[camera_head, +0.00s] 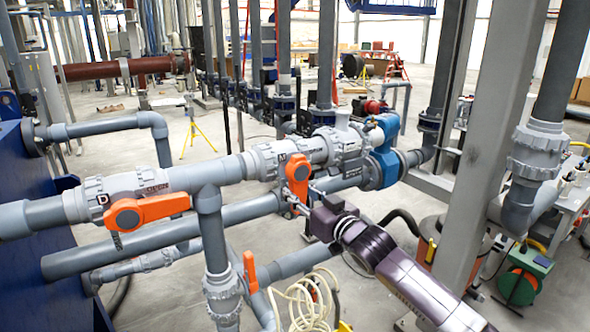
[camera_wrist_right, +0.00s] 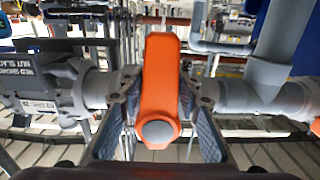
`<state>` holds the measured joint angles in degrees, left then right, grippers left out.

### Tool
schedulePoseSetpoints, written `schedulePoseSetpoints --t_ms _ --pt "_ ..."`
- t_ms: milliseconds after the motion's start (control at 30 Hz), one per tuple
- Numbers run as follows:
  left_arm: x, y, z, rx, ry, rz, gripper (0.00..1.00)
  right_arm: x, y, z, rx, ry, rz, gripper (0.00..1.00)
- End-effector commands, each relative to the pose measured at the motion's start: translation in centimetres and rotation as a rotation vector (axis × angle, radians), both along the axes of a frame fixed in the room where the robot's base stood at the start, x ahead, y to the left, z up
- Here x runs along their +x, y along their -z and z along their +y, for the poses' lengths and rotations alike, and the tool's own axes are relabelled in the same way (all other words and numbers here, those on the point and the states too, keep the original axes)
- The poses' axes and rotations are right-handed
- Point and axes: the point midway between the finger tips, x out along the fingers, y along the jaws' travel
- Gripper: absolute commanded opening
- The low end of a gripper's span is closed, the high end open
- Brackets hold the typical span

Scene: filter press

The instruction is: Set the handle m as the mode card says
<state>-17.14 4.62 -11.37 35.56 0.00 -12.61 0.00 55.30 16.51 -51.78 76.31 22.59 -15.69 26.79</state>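An orange valve handle (camera_head: 297,174) hangs down from the grey pipe in the middle of the head view. A letter that looks like M is on the valve body beside it. In the right wrist view the orange handle (camera_wrist_right: 160,85) stands upright in the picture, with a grey round cap at its lower end. My right gripper (camera_head: 306,197) is at this handle. In the right wrist view its fingers (camera_wrist_right: 158,100) are spread on either side of the handle, with narrow gaps. My left gripper is out of view. I cannot make out a mode card.
Another orange handle (camera_head: 147,210), on the valve marked D, lies along the pipe at left. A third orange handle (camera_head: 250,272) is on the lower vertical pipe. A blue valve part (camera_head: 382,160) sits right of the gripper. A grey column (camera_head: 472,150) stands near my right arm.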

Motion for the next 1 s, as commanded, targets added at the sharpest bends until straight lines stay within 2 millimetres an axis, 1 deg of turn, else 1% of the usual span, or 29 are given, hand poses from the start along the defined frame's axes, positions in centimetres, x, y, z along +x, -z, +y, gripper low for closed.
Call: schedulePoseSetpoints --t_ms 33,200,267,367,500,733,900,1000 --pt "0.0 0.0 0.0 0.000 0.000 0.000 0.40 0.0 0.0 0.0 0.000 0.000 0.000 0.24" --pt "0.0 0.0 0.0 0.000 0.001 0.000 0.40 0.0 0.0 0.0 0.000 0.000 0.000 0.05" --pt "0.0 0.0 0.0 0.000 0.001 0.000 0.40 0.0 0.0 0.0 0.000 0.000 0.000 0.00" --pt "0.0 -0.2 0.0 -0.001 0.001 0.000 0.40 0.2 -0.2 -0.3 -0.032 0.002 -0.023 0.00" --pt "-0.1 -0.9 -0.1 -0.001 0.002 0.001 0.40 0.8 -0.5 -1.2 -0.175 0.003 -0.126 0.00" --pt "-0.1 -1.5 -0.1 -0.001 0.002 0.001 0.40 1.4 -0.9 -2.0 -0.311 0.005 -0.229 0.00" --pt "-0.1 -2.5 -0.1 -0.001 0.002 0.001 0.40 2.1 -1.7 -2.9 -0.477 0.005 -0.351 0.00" --pt "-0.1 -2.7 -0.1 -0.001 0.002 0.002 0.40 2.3 -1.8 -3.2 -0.532 0.006 -0.392 0.00"
